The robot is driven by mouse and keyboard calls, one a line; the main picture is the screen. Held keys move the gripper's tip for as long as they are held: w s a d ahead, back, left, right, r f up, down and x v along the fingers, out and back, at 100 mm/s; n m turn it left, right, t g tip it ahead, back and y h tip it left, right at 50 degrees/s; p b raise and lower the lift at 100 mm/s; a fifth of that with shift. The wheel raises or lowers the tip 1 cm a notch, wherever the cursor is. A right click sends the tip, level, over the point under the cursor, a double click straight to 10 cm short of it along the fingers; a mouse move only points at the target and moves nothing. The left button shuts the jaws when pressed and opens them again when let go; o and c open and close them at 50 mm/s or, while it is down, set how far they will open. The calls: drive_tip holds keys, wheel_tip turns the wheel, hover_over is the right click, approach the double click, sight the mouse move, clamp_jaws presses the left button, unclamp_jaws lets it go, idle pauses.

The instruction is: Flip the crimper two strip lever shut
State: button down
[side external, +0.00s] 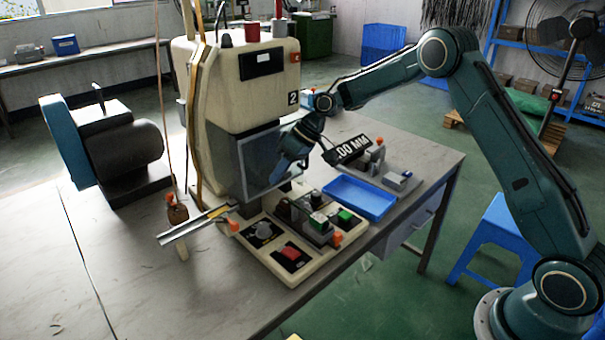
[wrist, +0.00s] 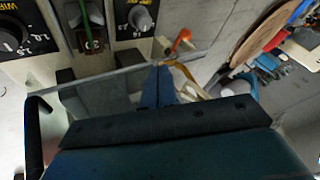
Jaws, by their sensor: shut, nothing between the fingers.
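The crimper (side external: 230,95) is a cream machine marked 2, with a clear guard at its front. A small orange-tipped lever (side external: 234,225) sits by the metal strip rail (side external: 195,224) at the crimper's lower left; I take it for the strip lever. An orange tip also shows in the wrist view (wrist: 182,38), just beyond my fingertips. I cannot tell from its angle whether the lever is open or shut. My gripper (side external: 276,178) is at the guard, above and right of the lever. In the wrist view my blue fingers (wrist: 158,72) are together and empty.
A control panel (side external: 260,232) with dials and a red switch lies in front of the crimper. A blue tray (side external: 360,198) and a grey fixture (side external: 385,172) are to the right. A dark motor unit (side external: 122,150) stands at left. The table's front left is clear.

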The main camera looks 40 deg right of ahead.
sight(234, 224)
drive_tip(key=shift+f, duration=0.1)
idle(0.3)
drive_tip(key=x, duration=1)
drive_tip(key=shift+a+f, duration=0.1)
drive_tip(key=shift+f, duration=0.05)
drive_tip(key=shift+s+a+r, duration=0.1)
drive_tip(key=shift+s+a, duration=0.05)
drive_tip(key=shift+a, duration=0.35)
drive_tip(key=shift+s+a+r, duration=0.1)
drive_tip(key=shift+s+a, duration=0.1)
drive_tip(key=shift+a, duration=0.35)
drive_tip(key=shift+s+a, duration=0.2)
drive_tip(key=shift+a, duration=0.6)
drive_tip(key=shift+s+a+m+t+h, duration=0.15)
drive_tip(key=shift+a+m+t+h, duration=0.2)
drive_tip(key=shift+m, duration=0.35)
drive_tip(key=shift+a+m+t+h, duration=0.15)
drive_tip(key=shift+a+m+t, duration=0.2)
drive_tip(key=shift+a, duration=0.6)
drive_tip(key=shift+a+m+t+h, duration=0.1)
drive_tip(key=shift+a+m, duration=0.35)
drive_tip(key=shift+a, duration=0.5)
drive_tip(key=shift+d, duration=0.2)
